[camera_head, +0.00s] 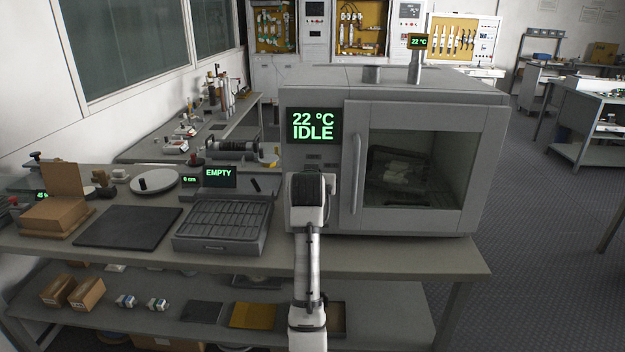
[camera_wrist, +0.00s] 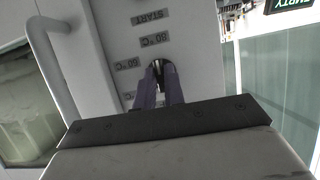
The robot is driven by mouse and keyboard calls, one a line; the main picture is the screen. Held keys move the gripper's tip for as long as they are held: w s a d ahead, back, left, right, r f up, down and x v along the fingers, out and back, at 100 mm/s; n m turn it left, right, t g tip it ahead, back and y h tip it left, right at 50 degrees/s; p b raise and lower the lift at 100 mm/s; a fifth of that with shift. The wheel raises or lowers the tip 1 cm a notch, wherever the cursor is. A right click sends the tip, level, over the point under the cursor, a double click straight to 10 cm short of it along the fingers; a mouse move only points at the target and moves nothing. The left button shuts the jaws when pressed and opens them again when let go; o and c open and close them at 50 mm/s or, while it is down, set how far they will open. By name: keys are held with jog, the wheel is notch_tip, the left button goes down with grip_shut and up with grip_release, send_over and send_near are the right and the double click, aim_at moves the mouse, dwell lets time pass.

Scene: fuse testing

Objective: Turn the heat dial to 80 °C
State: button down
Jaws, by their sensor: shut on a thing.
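The grey oven (camera_head: 395,85) stands on the bench, with a display (camera_head: 313,126) reading 22 °C IDLE. My arm reaches up to its front panel left of the door, and its end hides the dial in the head view. In the wrist view, my gripper (camera_wrist: 158,80) points at the panel, its fingers shut on the small heat dial (camera_wrist: 157,68), mostly hidden between the tips. Printed labels surround it: START (camera_wrist: 148,18) and several °C marks (camera_wrist: 155,40), too small to read surely. The dial's pointing direction cannot be told.
The closed oven door has a vertical handle (camera_head: 356,172), just right of my gripper; the handle also shows in the wrist view (camera_wrist: 52,65). A slotted grey tray (camera_head: 222,222) and a display reading EMPTY (camera_head: 219,176) stand left of the oven. A dark mat (camera_head: 127,227) lies further left.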

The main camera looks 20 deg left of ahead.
dwell(0.3)
jog(key=c, duration=1.5)
grip_release()
jog(key=b+v, duration=0.3)
jog(key=v, duration=1)
jog(key=shift+s+d+b, duration=0.15)
jog(key=shift+s+b, duration=0.2)
jog(key=shift+s, duration=0.05)
